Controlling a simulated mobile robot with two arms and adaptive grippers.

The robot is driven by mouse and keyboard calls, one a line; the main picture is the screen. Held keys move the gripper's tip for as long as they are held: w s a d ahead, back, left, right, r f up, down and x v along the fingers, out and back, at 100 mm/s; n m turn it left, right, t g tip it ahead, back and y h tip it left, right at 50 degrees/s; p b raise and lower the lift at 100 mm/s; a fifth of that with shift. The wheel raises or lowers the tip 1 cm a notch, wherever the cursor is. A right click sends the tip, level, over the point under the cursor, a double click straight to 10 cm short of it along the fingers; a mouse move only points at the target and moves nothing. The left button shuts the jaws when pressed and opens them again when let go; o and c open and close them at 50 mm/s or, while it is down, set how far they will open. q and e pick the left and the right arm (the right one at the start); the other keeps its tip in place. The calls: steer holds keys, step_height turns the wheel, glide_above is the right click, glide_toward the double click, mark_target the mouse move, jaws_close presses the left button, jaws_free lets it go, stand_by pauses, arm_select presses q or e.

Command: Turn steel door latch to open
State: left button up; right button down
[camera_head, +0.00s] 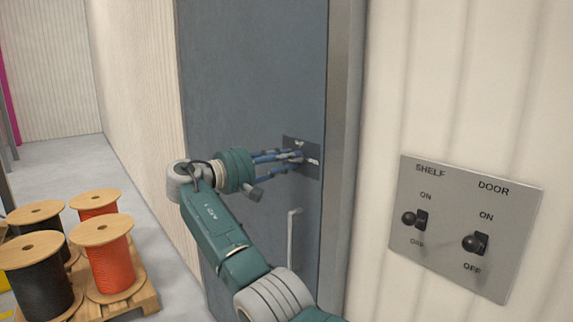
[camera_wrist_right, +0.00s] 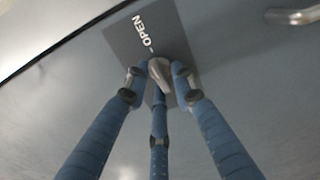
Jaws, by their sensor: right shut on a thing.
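The blue-grey steel door (camera_head: 250,75) stands in its frame in the head view and looks shut. A dark latch plate (camera_head: 313,169) is on it near the right edge. In the right wrist view the plate (camera_wrist_right: 122,43) carries the word OPEN, and the grey latch knob (camera_wrist_right: 160,72) is in its middle. My right gripper (camera_head: 298,158) reaches the plate from the left. In the right wrist view its blue fingers (camera_wrist_right: 158,85) are closed around the knob, which they partly hide. My left gripper is out of view.
A pale door handle (camera_head: 291,238) is below the latch. A wall panel (camera_head: 463,215) with SHELF and DOOR switches is at the right. Wooden reels of black and orange cable (camera_head: 108,257) stand on a pallet (camera_head: 148,291) at lower left. Floor behind them is clear.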

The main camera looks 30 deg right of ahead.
steer(key=shift+r+m, duration=0.5)
steer(key=shift+m, duration=0.1)
steer(key=c, duration=1.7)
jaws_free()
steer(key=shift+o, duration=0.2)
steer(key=shift+f, duration=0.15)
steer(key=shift+f, duration=0.1)
steer(key=s+a, duration=0.1)
steer(key=a, duration=1.1)
